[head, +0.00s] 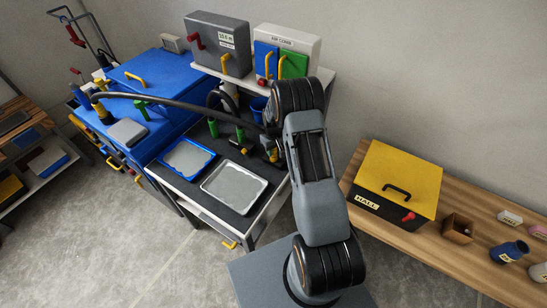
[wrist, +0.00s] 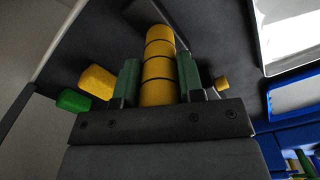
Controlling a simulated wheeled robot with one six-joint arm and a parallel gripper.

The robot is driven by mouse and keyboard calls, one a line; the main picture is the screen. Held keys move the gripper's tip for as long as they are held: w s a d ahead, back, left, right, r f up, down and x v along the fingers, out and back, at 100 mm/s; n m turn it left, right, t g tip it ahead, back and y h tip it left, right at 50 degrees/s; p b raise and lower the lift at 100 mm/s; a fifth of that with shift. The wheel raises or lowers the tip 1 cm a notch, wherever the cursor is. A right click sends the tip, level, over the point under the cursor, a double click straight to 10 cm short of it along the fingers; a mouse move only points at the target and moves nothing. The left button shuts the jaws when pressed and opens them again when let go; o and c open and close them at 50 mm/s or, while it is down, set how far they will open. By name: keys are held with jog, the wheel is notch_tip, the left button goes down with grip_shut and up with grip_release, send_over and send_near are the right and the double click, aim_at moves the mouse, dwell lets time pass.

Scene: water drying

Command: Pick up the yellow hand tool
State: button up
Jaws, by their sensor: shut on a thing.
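The yellow hand tool (wrist: 159,62) is a yellow cylinder with dark bands, seen in the wrist view. It lies between the two green fingers of my gripper (wrist: 158,80), which is shut on it. Its far end extends past the fingertips over the dark tabletop. In the head view my gripper (head: 271,140) is at the right back part of the black-topped table, and a bit of yellow shows there. My arm hides much of that area, and I cannot tell whether the tool touches the tabletop.
A yellow-and-green piece (wrist: 97,81) lies left of my gripper, and a small yellow knob (wrist: 222,84) shows at right. A blue-rimmed tray (head: 163,162) and a pale-rimmed tray (head: 237,213) occupy the table front. A shelf (head: 318,84) stands behind; a black hose crosses above.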

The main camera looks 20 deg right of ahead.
grip_shut()
jog(key=shift+r, duration=0.55)
jog(key=w+a+r+b, duration=0.1)
jog(key=a+r+b, duration=0.4)
jog(key=a+r, duration=0.7)
jog(key=shift+a, duration=1)
jog(key=o, duration=0.6)
grip_release()
jog(key=shift+c, duration=0.2)
jog(key=c, duration=0.3)
jog(key=shift+f, duration=0.1)
jog(key=shift+c, duration=0.2)
